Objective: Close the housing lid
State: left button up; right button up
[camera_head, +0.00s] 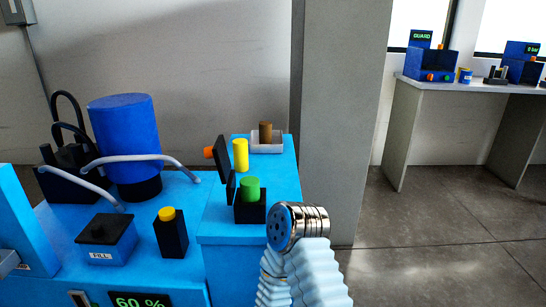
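A small black open box (250,212), which looks like the housing, stands on the front of the raised blue block. A green cylinder (250,188) sits in it and sticks up above its rim. A black flat panel with an orange knob (221,160) stands tilted up at the box's left side; it looks like the lid, swung open. Its hinge is too small to make out. A ribbed pale arm part of mine with a metal-ringed end rises at the bottom centre, right of the box. I see no fingers of either gripper.
A yellow cylinder (240,155) and a tray (267,147) with a brown cylinder (265,132) stand behind the box. A blue tank (125,140) with grey hoses, a FILL box (105,240) and a yellow-topped black box (171,235) are left. A pillar (343,110) stands behind right.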

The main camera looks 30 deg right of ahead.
aim_at(218, 152)
jog(key=i+j+z, duration=0.1)
jog(key=j+z, duration=0.3)
jog(key=i+j+z, duration=0.1)
jog(key=z, duration=0.3)
jog(key=j+z, duration=0.8)
jog(key=k, duration=0.6)
jog(key=j+z, duration=0.1)
jog(key=z, duration=0.3)
jog(key=j+z, duration=0.1)
jog(key=z, duration=0.25)
jog(key=j+z, duration=0.15)
jog(key=z, duration=0.25)
